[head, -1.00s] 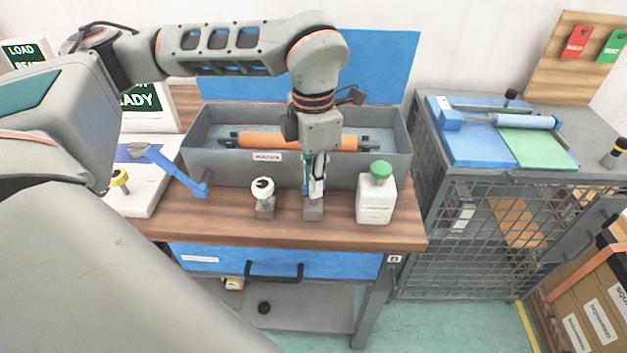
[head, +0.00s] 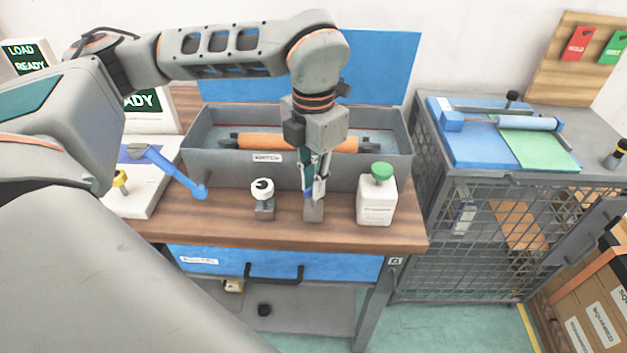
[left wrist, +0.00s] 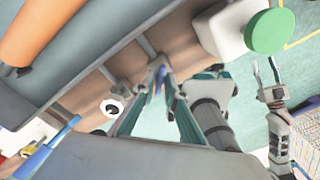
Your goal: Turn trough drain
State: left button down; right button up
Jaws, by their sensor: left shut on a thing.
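The grey trough (head: 215,160) stands on the wooden bench with an orange roller (head: 262,142) inside it. In front of it a small grey block (head: 313,211) carries a blue part, likely the drain handle (head: 307,193), mostly hidden by my fingers. My left gripper (head: 312,188) points down and is shut on this blue part; the left wrist view shows the blue part (left wrist: 160,82) between the fingertips. My right gripper (left wrist: 265,72) shows only in the left wrist view, at the right, with its fingers apart and nothing between them.
A white knob with a black mark (head: 262,187) stands left of the grey block. A white bottle with a green cap (head: 376,205) stands close on the right. A blue lever (head: 172,168) is farther left. A mesh cabinet (head: 470,240) stands right of the bench.

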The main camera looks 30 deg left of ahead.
pick_arm(q)
jog(key=c, duration=2)
grip_release()
jog(key=shift+c, duration=0.2)
notch_tip(320, 180, up, 12)
